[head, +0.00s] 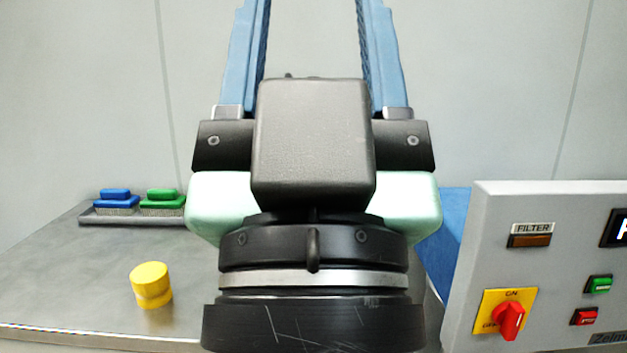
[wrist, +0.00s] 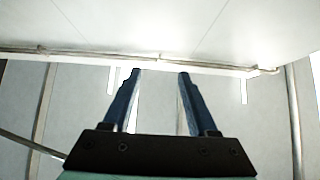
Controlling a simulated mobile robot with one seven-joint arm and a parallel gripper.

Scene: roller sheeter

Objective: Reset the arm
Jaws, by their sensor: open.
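My gripper is raised in the middle of the head view, with its two blue fingers pointing up and their tips beyond the top edge. In the wrist view my gripper (wrist: 160,72) shows both blue fingers apart, with nothing between them. Past the fingertips there is a pale panel and a grey wall. The gripper touches nothing that I can see.
A metal table (head: 60,275) at left bears a yellow knob-shaped piece (head: 151,285) and a tray (head: 130,217) with a blue brush (head: 115,200) and a green brush (head: 162,200). A grey control panel (head: 560,240) with a red switch (head: 509,320) stands at right.

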